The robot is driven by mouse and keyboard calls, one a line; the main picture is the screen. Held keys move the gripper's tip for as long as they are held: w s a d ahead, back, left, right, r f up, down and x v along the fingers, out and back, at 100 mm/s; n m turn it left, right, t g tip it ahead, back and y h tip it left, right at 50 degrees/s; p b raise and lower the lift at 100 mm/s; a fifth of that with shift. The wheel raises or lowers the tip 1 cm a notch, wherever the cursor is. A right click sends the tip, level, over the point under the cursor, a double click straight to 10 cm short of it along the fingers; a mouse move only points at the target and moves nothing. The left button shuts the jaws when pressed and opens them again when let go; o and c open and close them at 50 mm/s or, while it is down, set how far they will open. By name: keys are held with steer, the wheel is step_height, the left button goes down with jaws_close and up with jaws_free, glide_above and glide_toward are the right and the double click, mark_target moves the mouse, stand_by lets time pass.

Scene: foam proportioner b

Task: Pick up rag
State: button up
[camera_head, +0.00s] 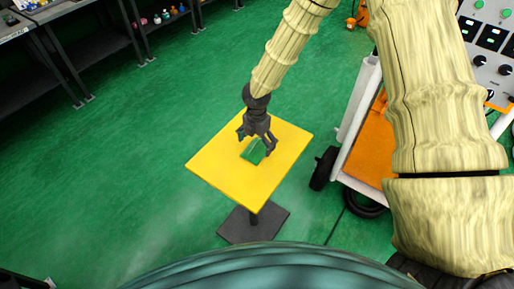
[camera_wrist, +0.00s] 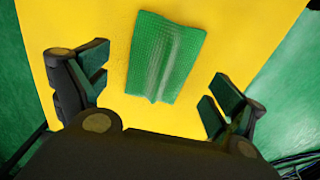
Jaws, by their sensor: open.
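The rag (camera_head: 252,153) is a green textured cloth with a raised fold. It lies on the yellow top of a small pedestal table (camera_head: 221,178). In the wrist view the rag (camera_wrist: 166,56) lies beyond my gripper, with its ridge running roughly away from me. My gripper (camera_head: 257,139) is over the table, close above the rag. In the wrist view my gripper (camera_wrist: 157,99) is open and empty. Its two fingers stand apart, one to the left and one to the right of the rag. Part of the rag is hidden behind the gripper in the head view.
A white-framed cart with an orange deck (camera_head: 362,146) and black wheels stands right of the table. A control panel (camera_head: 490,50) is at the upper right. Dark shelving (camera_head: 80,62) is at the upper left. The green floor (camera_head: 130,170) left of the table is clear.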

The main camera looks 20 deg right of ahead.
steer(key=shift+f, duration=0.8)
steer(key=shift+s, duration=0.1)
steer(key=c, duration=1.4)
steer(key=shift+c, duration=0.7)
steer(key=shift+r, duration=0.4)
jaws_close()
steer(key=shift+r+b, duration=0.65)
steer(key=shift+r, duration=0.65)
steer(key=s+a+b, duration=0.1)
steer(key=s, duration=0.4)
steer(key=s+a+r+b, duration=0.1)
steer(key=s, duration=0.4)
steer(key=s+a+b, duration=0.1)
steer(key=s+b, duration=0.1)
steer(key=s, duration=0.3)
steer(key=shift+s+a+r, duration=0.2)
steer(key=shift+a+r, duration=0.1)
steer(key=shift+a, duration=0.05)
